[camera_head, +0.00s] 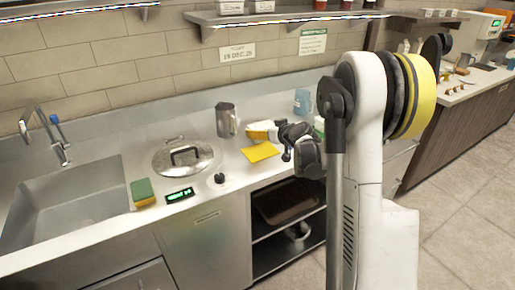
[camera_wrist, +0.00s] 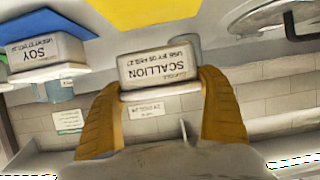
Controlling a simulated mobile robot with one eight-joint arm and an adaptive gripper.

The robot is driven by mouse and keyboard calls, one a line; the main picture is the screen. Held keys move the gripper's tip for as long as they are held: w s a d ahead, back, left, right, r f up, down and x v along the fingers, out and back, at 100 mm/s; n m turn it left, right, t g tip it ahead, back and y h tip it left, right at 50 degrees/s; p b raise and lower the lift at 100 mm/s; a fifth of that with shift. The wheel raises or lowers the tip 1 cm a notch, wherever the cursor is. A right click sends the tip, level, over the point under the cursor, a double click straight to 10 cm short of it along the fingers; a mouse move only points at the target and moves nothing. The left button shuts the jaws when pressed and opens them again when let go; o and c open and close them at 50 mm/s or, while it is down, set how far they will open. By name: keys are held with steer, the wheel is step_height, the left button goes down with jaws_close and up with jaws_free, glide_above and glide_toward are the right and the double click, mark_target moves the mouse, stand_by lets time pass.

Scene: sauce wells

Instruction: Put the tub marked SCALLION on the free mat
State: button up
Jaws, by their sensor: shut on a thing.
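The white tub marked SCALLION (camera_wrist: 160,68) is between the two tan fingers of my gripper (camera_wrist: 160,82) in the wrist view, its lettering upside down. My gripper is shut on its sides. In the head view my gripper (camera_head: 268,132) holds the white tub (camera_head: 262,125) just behind the yellow mat (camera_head: 262,153). The mat lies bare on the steel counter and also shows in the wrist view (camera_wrist: 155,12). Whether the tub is clear of the counter is hard to tell in the head view.
A tub marked SOY (camera_wrist: 45,55) is on a blue mat (camera_wrist: 35,24). A steel lid (camera_head: 182,157), a metal jug (camera_head: 226,120), a small timer (camera_head: 180,195) and a sponge (camera_head: 143,192) are left of the yellow mat. The sink (camera_head: 65,200) is at far left.

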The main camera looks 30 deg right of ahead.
mark_target(262, 142)
steer(key=shift+w+a+f, duration=0.2)
steer(key=shift+a+f, duration=0.4)
steer(key=shift+a, duration=0.25)
steer(key=shift+f+b, duration=1.2)
steer(key=shift+f, duration=0.75)
steer(key=shift+f, duration=0.15)
steer(key=o, duration=1.2)
